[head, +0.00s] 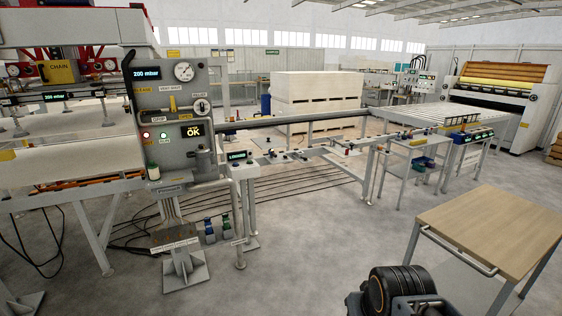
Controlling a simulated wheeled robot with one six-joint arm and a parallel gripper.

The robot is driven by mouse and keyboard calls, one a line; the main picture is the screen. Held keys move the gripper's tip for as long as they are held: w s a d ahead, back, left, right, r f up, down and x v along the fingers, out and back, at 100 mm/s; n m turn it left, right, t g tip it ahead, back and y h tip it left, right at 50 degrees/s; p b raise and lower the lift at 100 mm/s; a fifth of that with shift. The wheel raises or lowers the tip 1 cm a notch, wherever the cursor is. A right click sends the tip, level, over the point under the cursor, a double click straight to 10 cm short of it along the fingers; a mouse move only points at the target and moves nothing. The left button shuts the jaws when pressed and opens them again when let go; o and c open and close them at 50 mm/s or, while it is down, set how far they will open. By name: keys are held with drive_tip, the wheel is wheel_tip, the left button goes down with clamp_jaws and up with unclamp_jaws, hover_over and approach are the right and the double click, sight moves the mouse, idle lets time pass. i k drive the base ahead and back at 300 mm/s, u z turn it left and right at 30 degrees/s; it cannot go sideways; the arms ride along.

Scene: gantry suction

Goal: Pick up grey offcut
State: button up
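I cannot make out a grey offcut anywhere in the head view. Small items lie along the rail bench (300,155) in the middle, too small to tell apart. A dark rounded part of my own arm with an orange ring shows at the bottom edge, right of centre. My gripper's fingers do not show.
A wood-topped trolley (492,228) stands at the right front. A grey control panel (183,110) on a post stands left of centre. Cables cross the floor at left. Open concrete floor (310,245) lies in the middle.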

sight(265, 143)
drive_tip(key=z, duration=0.25)
drive_tip(key=i, duration=2.65)
drive_tip(key=u, duration=0.4)
drive_tip(key=i, duration=2.3)
drive_tip(key=u, duration=0.7)
drive_tip(key=i, duration=0.35)
drive_tip(key=z, duration=0.05)
